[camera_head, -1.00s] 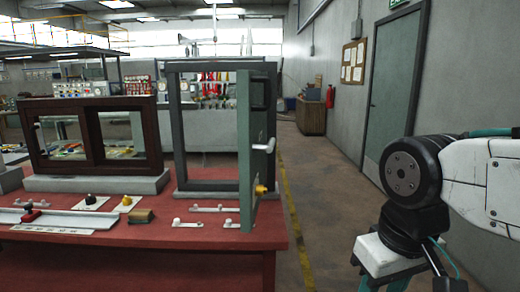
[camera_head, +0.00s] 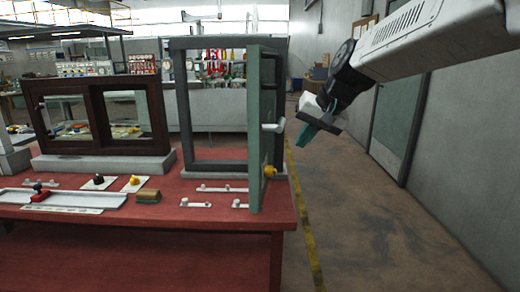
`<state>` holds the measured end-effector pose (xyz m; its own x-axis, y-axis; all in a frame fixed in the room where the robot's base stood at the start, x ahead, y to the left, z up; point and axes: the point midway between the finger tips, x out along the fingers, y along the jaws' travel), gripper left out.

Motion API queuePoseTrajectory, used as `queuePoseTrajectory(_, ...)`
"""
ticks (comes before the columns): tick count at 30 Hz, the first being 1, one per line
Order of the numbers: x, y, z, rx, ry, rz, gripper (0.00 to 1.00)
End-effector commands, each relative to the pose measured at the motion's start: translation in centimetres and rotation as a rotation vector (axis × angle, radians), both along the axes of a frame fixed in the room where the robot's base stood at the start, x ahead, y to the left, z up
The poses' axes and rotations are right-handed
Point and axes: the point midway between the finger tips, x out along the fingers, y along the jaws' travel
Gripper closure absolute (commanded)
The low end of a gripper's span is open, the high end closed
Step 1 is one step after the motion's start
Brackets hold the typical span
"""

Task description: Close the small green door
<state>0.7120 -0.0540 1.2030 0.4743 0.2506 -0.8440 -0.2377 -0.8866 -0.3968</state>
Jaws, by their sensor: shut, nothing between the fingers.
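The small green door (camera_head: 254,150) hangs in a dark grey frame (camera_head: 178,110) on the red table. It stands open, swung toward me at the frame's right side, so I see it nearly edge-on. A white lever handle (camera_head: 272,127) and a yellow knob (camera_head: 269,171) stick out on its right side. My gripper (camera_head: 305,136) is to the right of the door at about handle height, apart from it in the picture. Its teal fingers are shut and empty and point down to the left. The depth between gripper and door is hard to tell.
The red table (camera_head: 150,229) also holds a brown sliding window (camera_head: 95,120) on a grey base, a grey rail (camera_head: 50,197), small knobs and white handles. A large green door (camera_head: 397,120) is in the right wall. The floor right of the table is clear.

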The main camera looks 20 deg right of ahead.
Motion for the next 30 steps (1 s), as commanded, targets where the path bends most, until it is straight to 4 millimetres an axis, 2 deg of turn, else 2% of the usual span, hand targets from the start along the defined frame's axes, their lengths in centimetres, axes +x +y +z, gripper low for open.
queuePoseTrajectory(1,0.9,0.0,1.3,0.008,-0.041,-0.01,1.0)
queuePoseTrajectory(2,1.2,-0.1,1.8,0.011,-0.06,-0.015,1.0)
queuePoseTrajectory(5,1.8,-0.1,1.7,0.015,-0.084,-0.025,1.0)
queuePoseTrajectory(11,3.4,0.7,-0.7,0.012,-0.08,-0.022,1.0)
queuePoseTrajectory(21,7.2,2.8,-6.3,0.012,-0.079,-0.018,1.0)
queuePoseTrajectory(24,7.9,4.4,-5.9,0.01,-0.084,-0.015,1.0)
queuePoseTrajectory(30,8.6,5.9,-6.0,0.01,-0.082,-0.017,1.0)
